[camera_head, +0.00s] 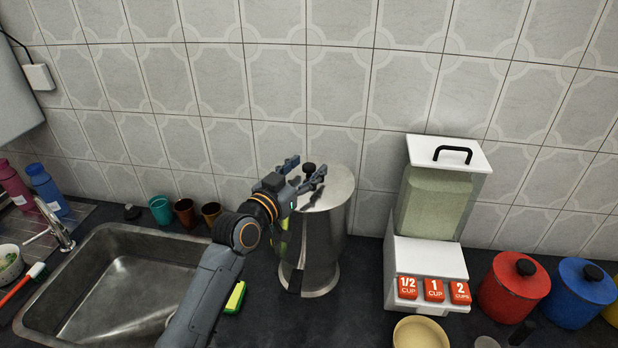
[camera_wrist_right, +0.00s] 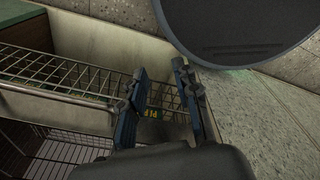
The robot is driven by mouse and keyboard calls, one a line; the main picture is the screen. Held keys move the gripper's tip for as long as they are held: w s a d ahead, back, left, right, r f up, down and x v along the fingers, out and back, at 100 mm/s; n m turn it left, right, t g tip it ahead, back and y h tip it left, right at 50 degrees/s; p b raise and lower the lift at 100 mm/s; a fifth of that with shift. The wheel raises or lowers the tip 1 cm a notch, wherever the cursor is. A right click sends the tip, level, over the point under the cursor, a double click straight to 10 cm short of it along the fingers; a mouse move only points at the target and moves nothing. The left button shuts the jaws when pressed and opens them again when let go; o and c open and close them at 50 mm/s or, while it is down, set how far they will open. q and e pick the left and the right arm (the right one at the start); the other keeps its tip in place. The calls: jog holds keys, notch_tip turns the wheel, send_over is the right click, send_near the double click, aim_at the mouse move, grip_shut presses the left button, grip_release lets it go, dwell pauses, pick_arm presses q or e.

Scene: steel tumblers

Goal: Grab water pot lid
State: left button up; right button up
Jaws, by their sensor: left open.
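The tall steel water pot (camera_head: 322,240) stands on the dark counter against the tiled wall. Its round steel lid (camera_head: 338,188) is on top, with a black knob (camera_head: 309,168) in the middle. My left gripper (camera_head: 305,171) is open at the lid's left side, with its fingertips near the knob. I cannot tell if they touch it. My left arm hides part of the pot's left side. My right gripper (camera_wrist_right: 160,72) shows in the right wrist view with its fingers apart and nothing between them, away from the pot.
A sink (camera_head: 125,285) lies left of my left arm, with small cups (camera_head: 184,211) behind it. A white grain dispenser (camera_head: 437,200) stands right of the pot. Red (camera_head: 513,285) and blue (camera_head: 573,293) canisters are further right. A wire rack (camera_wrist_right: 60,80) is below my right gripper.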

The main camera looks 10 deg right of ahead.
pick_arm(q)
jog(key=shift+c, duration=0.4)
jog(key=c, duration=1.1)
jog(key=shift+r, duration=0.1)
